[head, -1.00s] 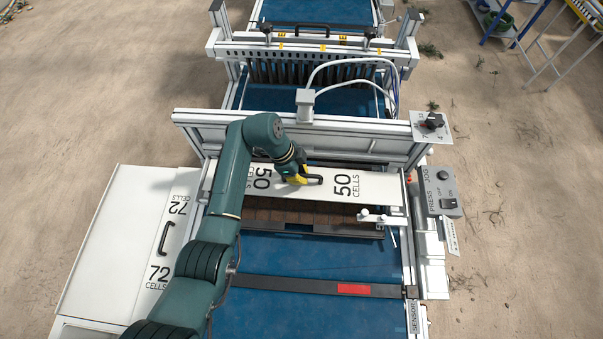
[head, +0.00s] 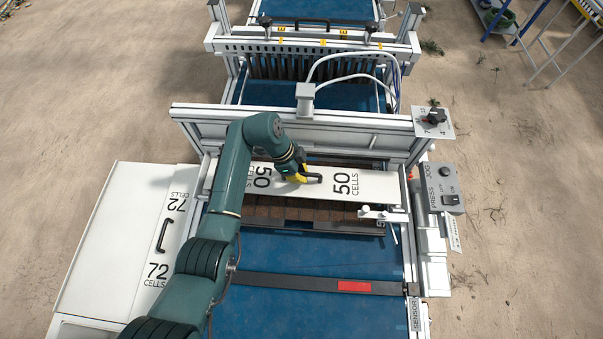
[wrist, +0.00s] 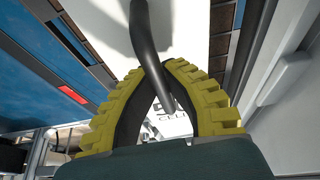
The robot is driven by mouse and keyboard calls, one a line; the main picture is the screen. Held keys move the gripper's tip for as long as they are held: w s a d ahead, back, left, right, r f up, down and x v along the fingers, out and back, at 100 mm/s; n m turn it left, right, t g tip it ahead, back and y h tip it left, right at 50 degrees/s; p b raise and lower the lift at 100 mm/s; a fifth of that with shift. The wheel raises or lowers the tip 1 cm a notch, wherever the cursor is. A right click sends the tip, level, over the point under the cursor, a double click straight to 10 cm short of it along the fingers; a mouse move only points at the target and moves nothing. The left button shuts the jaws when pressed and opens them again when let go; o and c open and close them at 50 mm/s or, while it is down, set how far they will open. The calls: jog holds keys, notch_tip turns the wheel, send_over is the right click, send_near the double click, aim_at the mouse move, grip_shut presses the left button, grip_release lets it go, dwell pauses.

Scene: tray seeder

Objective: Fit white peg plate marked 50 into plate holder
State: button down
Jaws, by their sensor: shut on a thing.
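The white peg plate marked 50 CELLS (head: 373,187) spans the machine across the blue belt, above a dark tray of brown cells. My gripper (head: 312,179) is shut on the dark handle at the plate's middle. In the wrist view my gripper's yellow ribbed fingers (wrist: 165,85) close around the black handle (wrist: 150,35), with the white plate (wrist: 190,30) beyond. The plate lies in front of the machine's grey crossbeam (head: 360,146), which I take to be the plate holder. I cannot tell whether the plate touches it. Any pegs under the plate are hidden.
A white plate marked 72 CELLS (head: 165,225) lies on the white side table (head: 105,235) at left. A control box with JOG and PRESS labels (head: 443,188) and a dial (head: 434,118) stand at right. A dark sensor bar (head: 280,283) crosses the belt in front.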

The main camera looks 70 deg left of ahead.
jog(key=shift+a+f, duration=0.15)
jog(key=shift+f, duration=0.05)
dwell(0.6)
jog(key=c, duration=1.2)
grip_release()
jog(key=shift+o, duration=0.2)
jog(key=shift+f, duration=0.2)
jog(key=v, duration=1.2)
jog(key=shift+r, duration=0.15)
